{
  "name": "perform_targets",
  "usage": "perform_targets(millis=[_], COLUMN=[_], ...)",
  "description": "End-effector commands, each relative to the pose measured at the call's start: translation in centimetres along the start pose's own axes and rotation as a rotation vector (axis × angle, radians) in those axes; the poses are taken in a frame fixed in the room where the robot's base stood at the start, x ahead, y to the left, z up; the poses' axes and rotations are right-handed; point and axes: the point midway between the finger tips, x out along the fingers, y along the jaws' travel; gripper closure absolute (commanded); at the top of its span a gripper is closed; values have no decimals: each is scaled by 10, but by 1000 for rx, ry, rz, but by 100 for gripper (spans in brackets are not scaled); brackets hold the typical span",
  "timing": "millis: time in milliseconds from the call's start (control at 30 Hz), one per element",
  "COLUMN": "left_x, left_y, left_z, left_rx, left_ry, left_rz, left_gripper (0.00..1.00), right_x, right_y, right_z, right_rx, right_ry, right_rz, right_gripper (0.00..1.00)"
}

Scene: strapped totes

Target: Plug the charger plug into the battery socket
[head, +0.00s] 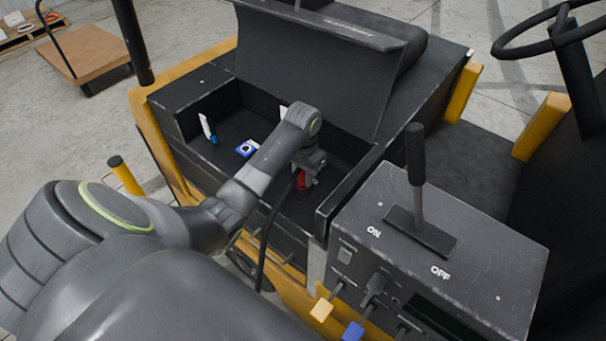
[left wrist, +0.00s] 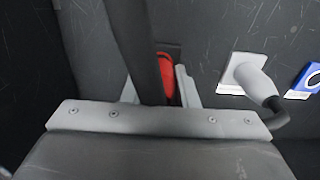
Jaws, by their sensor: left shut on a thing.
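My left gripper (head: 310,163) reaches down into the open black battery compartment (head: 225,115). It is shut on a red plug (head: 301,181), which I take to be the charger plug. In the left wrist view the red plug (left wrist: 165,72) sits between the two pale fingers (left wrist: 158,85), partly hidden by a thick black cable (left wrist: 135,45). A dark patch shows just beyond the plug; I cannot tell whether they touch. A white square fitting (left wrist: 240,75) with a grey stub and dark cable is to the right. My right gripper is out of view.
A blue-and-white square (head: 246,149) and an upright white tag (head: 208,128) are left of the gripper. The raised black lid (head: 310,60) stands behind. A control box (head: 440,250) with an ON/OFF lever (head: 416,165) and hanging coloured tags stands at the right.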

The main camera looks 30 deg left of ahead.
Motion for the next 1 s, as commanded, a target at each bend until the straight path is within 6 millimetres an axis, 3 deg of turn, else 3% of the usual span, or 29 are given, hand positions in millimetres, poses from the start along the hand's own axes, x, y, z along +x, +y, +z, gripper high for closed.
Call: perform_targets(millis=[700,733,900,1000], left_x=[12,12,11,11], left_y=[0,0,0,0], left_z=[0,0,0,0], left_rx=[0,0,0,0], left_ry=[-1,0,0,0], left_rz=[1,1,0,0], left_gripper=[100,71,49,48], right_x=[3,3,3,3], right_y=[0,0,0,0], right_z=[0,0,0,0], right_rx=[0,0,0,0], right_ry=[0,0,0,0], right_rz=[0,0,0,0], right_gripper=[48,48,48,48])
